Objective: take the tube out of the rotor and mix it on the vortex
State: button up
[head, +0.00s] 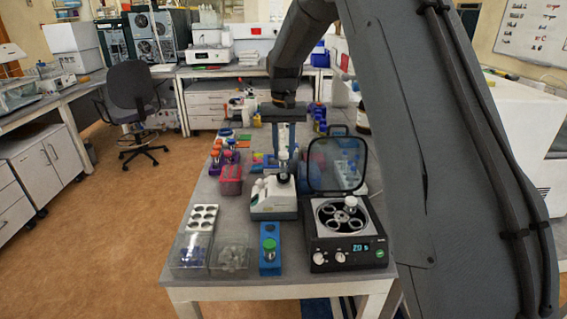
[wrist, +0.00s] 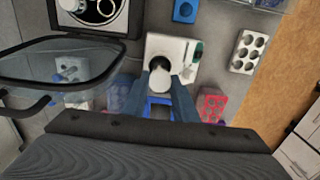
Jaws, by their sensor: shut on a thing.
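My gripper (head: 284,158) is shut on a pale, white-capped tube (head: 284,138), held upright above the vortex mixer. In the wrist view the tube's white cap (wrist: 160,81) shows between the blue fingers. The vortex mixer (head: 272,207) is a white box with a dark cup (head: 283,178) on top. The tube's lower end is close over the cup; I cannot tell whether they touch. The rotor (head: 341,217) sits in the black centrifuge (head: 347,247) to the right, with its lid (head: 337,164) raised.
A blue block with a green top (head: 269,251) stands in front of the mixer. A white rack with holes (head: 202,217) and clear bins (head: 190,252) are at left. A red rack (head: 231,181) stands behind. The raised lid is close on the gripper's right in the head view.

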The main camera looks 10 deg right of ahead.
jog(key=shift+f, duration=0.35)
dwell(2.0)
jog(key=shift+r, duration=0.2)
dwell(1.8)
jog(key=shift+r+p, duration=0.7)
jog(key=shift+r, duration=1.65)
jog(key=shift+c, duration=0.3)
